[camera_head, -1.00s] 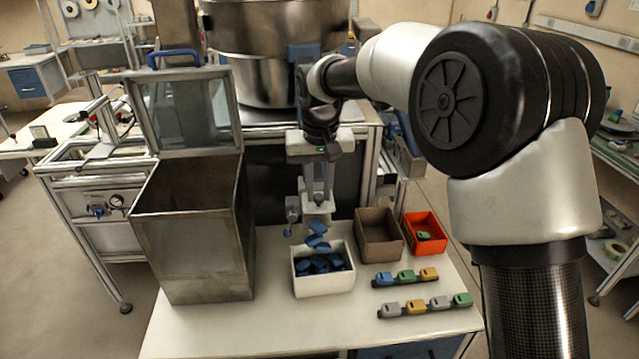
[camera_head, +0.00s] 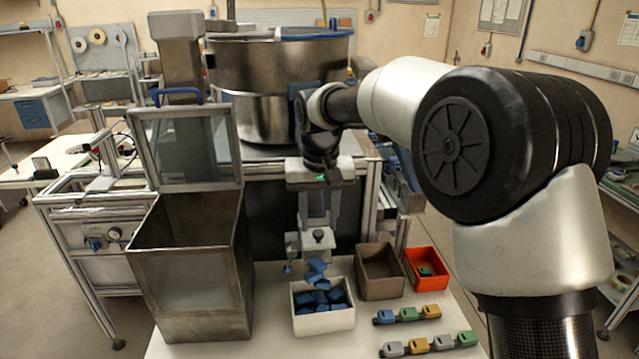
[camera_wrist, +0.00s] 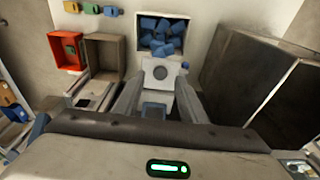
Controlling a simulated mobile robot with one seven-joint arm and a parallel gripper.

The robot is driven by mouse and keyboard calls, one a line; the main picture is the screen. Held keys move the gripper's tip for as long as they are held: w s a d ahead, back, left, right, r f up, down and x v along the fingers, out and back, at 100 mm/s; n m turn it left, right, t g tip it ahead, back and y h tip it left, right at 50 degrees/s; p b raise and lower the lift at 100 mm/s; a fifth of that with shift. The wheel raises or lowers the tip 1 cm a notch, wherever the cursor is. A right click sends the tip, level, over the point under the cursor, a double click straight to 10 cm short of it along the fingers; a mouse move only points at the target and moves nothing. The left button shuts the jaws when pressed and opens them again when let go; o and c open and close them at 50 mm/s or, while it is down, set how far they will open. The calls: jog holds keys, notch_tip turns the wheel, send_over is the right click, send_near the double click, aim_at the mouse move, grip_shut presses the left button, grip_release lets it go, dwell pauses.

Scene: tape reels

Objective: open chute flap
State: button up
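The chute flap (camera_head: 318,238) is a small pale plate with a round dark-centred knob, below my gripper at the front of the machine. It also shows in the wrist view (camera_wrist: 159,73). Blue pieces (camera_head: 316,268) are just below the flap, between it and the white box. My gripper (camera_head: 319,221) points down, its fingers apart. In the wrist view the fingers (camera_wrist: 160,88) reach toward both sides of the plate; whether they touch it is unclear. The chute behind is mostly hidden by my gripper.
A white box (camera_head: 325,324) with several blue pieces stands below. A brown box (camera_head: 381,290) and an orange box (camera_head: 408,270) stand to its right. A tall metal hopper (camera_head: 195,310) with a raised lid (camera_head: 184,150) stands close on the left. Several coloured parts lie in rows front right.

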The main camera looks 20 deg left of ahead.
notch_tip(320, 180, up, 15)
jog(key=s+d, duration=0.1)
jog(key=s, duration=0.1)
jog(key=shift+s, duration=0.15)
jog(key=s+d+r+m+t, duration=0.1)
jog(key=s+d, duration=0.3)
jog(key=d, duration=0.5)
jog(key=s+d+r+m+t, duration=0.15)
jog(key=s+d, duration=0.25)
jog(key=d, duration=0.5)
jog(key=s+d+f+m+t, duration=0.1)
jog(key=s+d+f+m, duration=0.1)
jog(key=s+d+f, duration=0.8)
jog(key=s+d, duration=0.3)
jog(key=s, duration=0.2)
jog(key=shift+d+f+h, duration=0.15)
jog(key=shift+f+h, duration=0.05)
jog(key=shift+h, duration=0.2)
